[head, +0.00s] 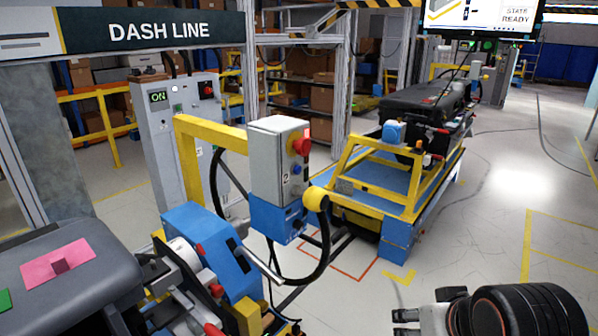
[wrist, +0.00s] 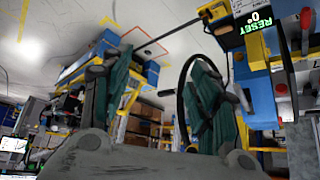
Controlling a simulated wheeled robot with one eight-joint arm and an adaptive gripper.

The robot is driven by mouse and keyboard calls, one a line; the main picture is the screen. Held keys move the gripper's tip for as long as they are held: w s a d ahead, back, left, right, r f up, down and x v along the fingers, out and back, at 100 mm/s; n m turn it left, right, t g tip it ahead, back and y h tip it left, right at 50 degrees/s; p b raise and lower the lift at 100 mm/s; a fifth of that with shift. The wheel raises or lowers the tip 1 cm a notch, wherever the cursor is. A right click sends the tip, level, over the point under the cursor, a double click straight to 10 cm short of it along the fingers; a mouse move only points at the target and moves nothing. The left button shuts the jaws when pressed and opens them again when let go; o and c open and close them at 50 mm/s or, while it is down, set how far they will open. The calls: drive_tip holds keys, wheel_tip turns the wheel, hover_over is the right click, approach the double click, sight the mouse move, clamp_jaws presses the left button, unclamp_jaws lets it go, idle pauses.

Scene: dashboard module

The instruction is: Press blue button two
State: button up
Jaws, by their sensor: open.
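A grey control box (head: 276,150) with a "2" on its front stands on a blue and yellow post in the middle of the head view.
A yellow rounded part (head: 317,198) sticks out beside the box, with a black hose (head: 319,262) hanging below. A blue and yellow cart (head: 385,195) carrying a dark dashboard stands behind. A pink-topped grey module (head: 60,290) is at the left. Floor at the right is clear.

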clamp_jaws()
idle(1.2)
